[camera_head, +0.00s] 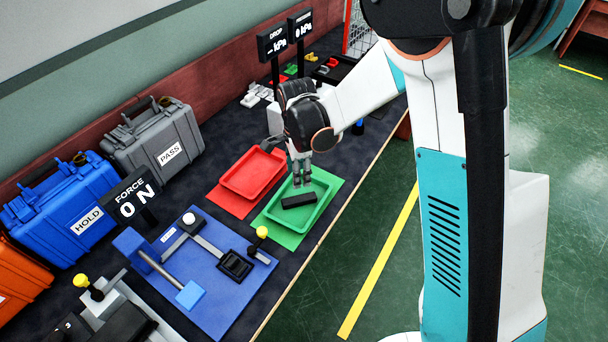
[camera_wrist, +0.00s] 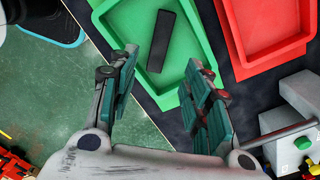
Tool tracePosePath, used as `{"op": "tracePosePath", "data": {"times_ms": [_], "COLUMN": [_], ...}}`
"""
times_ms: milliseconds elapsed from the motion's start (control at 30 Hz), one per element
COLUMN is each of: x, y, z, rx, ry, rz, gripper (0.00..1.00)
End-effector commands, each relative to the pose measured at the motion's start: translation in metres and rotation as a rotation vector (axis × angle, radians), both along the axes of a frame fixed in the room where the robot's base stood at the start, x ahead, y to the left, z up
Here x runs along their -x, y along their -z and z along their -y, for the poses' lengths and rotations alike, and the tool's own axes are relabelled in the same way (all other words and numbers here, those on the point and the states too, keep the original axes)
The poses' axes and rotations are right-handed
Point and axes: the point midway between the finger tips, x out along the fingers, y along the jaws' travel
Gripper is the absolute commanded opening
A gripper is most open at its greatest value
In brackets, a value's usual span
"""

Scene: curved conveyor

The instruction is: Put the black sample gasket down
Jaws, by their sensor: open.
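The black sample gasket (camera_head: 298,201) is a dark flat bar. It lies in the green tray (camera_head: 322,190), apart from the tray's walls. In the wrist view the gasket (camera_wrist: 160,42) shows whole on the floor of the green tray (camera_wrist: 181,99). My gripper (camera_head: 302,181) points down above the tray, just behind the gasket in the head view. In the wrist view my gripper (camera_wrist: 160,66) has its two fingers spread wide with nothing between them, and the gasket lies beyond the fingertips. The exact height of the fingertips over the tray is hard to tell.
A red tray (camera_head: 226,184) sits left of the green one. A blue board (camera_head: 219,298) with a clamp fixture lies in front. Grey PASS (camera_head: 137,157) and blue HOLD (camera_head: 55,197) cases line the wall. A grey box with a green button (camera_wrist: 302,143) stands near the gripper.

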Motion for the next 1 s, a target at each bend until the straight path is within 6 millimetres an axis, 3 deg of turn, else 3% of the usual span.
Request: {"op": "tracePosePath", "data": {"times_ms": [267,567,800,1000], "x": [0.002,0.027,0.062,0.099], "y": [-0.012,-0.093,-0.151,-0.185], "z": [0.005,0.044,0.080,0.107], "rx": [-0.003,-0.011,0.025,0.088], "ry": [-0.025,-0.289,-0.542,-0.750], "rz": [0.012,0.132,0.249,0.341], "gripper": [0.45,0.45,0.45,0.45]}}
